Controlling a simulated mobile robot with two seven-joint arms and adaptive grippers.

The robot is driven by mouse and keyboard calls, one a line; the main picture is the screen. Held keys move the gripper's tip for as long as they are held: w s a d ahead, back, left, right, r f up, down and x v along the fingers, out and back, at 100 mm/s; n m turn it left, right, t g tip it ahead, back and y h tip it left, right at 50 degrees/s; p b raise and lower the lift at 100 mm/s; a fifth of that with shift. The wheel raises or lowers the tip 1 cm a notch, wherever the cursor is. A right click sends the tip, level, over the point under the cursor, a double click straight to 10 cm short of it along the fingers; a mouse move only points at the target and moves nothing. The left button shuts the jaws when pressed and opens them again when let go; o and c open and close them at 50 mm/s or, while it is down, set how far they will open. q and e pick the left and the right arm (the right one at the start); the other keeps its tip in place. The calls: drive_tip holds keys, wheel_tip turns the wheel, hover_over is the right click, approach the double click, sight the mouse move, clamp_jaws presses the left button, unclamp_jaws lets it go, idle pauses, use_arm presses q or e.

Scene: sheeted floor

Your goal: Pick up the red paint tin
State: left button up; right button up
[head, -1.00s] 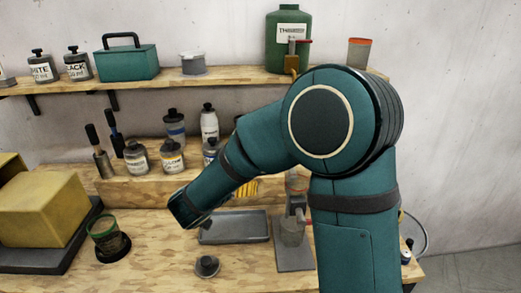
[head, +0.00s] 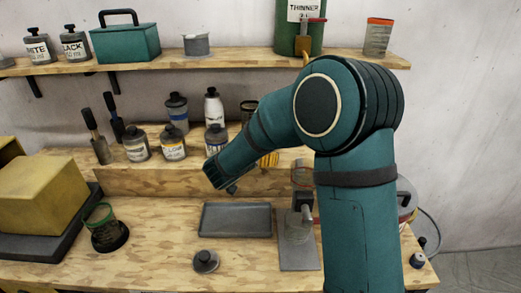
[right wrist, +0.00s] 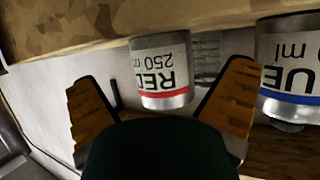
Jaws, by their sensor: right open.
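The red paint tin (right wrist: 160,72) shows upside down in the right wrist view, with a white "RED 250 ml" label and a red band. It stands between and beyond the spread fingers of my right gripper (right wrist: 163,80). The gripper is open and empty; whether a finger touches the tin I cannot tell. In the head view the red tin is hidden, apparently behind my right arm. Only a bit of an orange finger (head: 268,160) shows past the forearm there. My left gripper is in neither current view.
A blue-banded tin (right wrist: 290,70) stands close beside the red one. Several other tins and bottles stand on the wooden riser (head: 150,180). A grey tray (head: 235,219) and a small lidded pot (head: 206,261) lie in front. A shelf (head: 200,64) runs above.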

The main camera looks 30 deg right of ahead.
drive_tip(key=b+x, duration=0.1)
drive_tip(key=x, duration=0.4)
drive_tip(key=shift+w+d+f+b, duration=0.15)
drive_tip(key=shift+w+d+b, duration=0.1)
drive_tip(key=shift+w+b, duration=0.1)
drive_tip(key=c, duration=1.3)
